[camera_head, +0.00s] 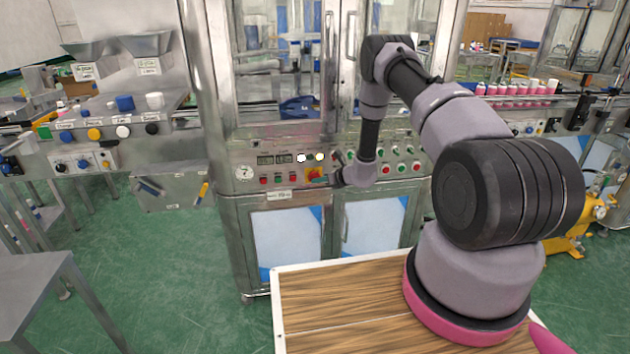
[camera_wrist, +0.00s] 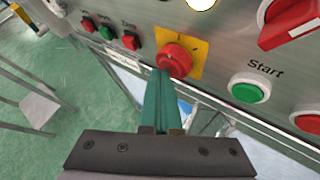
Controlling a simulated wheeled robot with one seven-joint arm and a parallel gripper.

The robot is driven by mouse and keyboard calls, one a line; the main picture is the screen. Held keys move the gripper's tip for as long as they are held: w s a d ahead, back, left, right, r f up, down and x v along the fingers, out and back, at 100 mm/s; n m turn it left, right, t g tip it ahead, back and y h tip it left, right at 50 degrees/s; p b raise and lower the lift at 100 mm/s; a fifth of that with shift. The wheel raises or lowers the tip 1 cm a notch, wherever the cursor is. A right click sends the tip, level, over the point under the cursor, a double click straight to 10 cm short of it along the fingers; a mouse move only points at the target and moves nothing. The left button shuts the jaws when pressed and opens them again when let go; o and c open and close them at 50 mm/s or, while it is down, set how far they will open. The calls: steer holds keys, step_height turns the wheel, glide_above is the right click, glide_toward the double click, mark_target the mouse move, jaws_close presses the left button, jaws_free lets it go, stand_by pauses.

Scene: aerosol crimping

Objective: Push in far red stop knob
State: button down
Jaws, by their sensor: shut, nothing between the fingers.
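A red mushroom-shaped knob (camera_wrist: 175,59) sits on a yellow square plate (camera_wrist: 196,47) on the metal control panel. Another red button (camera_wrist: 308,122) lies to the right, partly cut off, beside a green button (camera_wrist: 248,88) labelled Start.
A red rotary switch (camera_wrist: 289,22) sits at the wrist view's upper right. Small red and green buttons (camera_wrist: 107,33) lie left of the knob. Glass doors (camera_head: 290,55) rise above the panel. Open floor (camera_head: 170,260) lies to the left.

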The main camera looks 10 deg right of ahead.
steer(key=shift+s, duration=0.8)
steer(key=shift+s, duration=2.5)
